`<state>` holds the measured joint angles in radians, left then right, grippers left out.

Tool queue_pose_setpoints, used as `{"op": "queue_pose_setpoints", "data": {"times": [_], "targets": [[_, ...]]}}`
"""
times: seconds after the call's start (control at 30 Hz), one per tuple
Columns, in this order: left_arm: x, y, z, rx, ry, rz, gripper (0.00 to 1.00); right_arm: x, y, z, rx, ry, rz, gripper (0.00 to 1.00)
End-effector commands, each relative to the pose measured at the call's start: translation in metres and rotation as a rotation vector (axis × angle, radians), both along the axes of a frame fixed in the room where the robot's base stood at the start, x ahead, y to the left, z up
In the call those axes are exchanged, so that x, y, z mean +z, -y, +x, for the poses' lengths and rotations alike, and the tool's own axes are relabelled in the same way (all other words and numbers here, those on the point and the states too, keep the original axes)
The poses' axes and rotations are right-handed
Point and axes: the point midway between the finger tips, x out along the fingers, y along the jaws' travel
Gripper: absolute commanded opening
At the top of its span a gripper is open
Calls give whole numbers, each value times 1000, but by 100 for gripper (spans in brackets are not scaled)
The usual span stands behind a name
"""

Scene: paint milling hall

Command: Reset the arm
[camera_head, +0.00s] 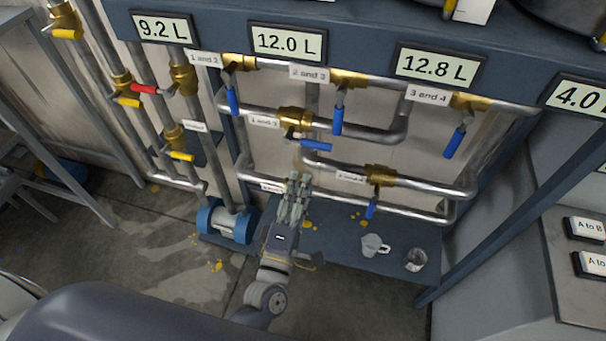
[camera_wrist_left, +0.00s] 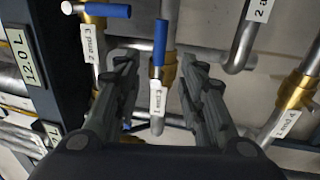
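My left gripper (camera_head: 298,178) reaches up in front of the pipework in the head view, with its fingertips just below a horizontal blue valve handle (camera_head: 316,145). That handle belongs to the brass valve beside the "1 and 3" label (camera_head: 264,121). In the left wrist view the gripper (camera_wrist_left: 157,65) has its two fingers spread apart. A blue handle (camera_wrist_left: 159,42) shows beyond the gap, with nothing held between the fingers. Whether a finger touches any pipe or handle cannot be told. My right gripper is not in view.
Other blue handles (camera_head: 338,121) hang from brass valves. A blue pump (camera_head: 226,222) stands left of my arm. Button labels (camera_head: 584,228) are at right. Floor at left is partly clear.

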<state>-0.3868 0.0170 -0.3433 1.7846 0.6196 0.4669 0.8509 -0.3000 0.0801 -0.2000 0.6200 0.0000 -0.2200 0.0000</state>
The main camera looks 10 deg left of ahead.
Motion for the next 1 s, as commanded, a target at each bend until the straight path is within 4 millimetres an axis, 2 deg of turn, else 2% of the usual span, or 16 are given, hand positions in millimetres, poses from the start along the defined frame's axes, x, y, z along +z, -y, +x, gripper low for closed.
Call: {"op": "queue_pose_setpoints", "data": {"times": [0.53, 0.63, 0.67, 0.77, 0.87, 0.9, 0.97, 1.0], "targets": [[-1, 0, -1, -1, 0, 2, 37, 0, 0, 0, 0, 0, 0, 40], [-13, 2, -2, -7, -24, 36, 37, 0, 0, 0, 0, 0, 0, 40], [-22, 4, -2, -13, -40, 59, 37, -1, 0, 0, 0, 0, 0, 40], [-69, 10, -5, -47, -128, 191, 37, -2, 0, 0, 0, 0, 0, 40], [-140, 14, -16, -105, -255, 384, 37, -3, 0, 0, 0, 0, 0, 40], [-170, 14, -24, -135, -309, 467, 37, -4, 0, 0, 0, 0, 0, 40], [-214, 13, -38, -186, -389, 590, 37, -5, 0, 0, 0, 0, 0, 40], [-242, 11, -50, -222, -441, 668, 37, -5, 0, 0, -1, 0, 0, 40]]}}
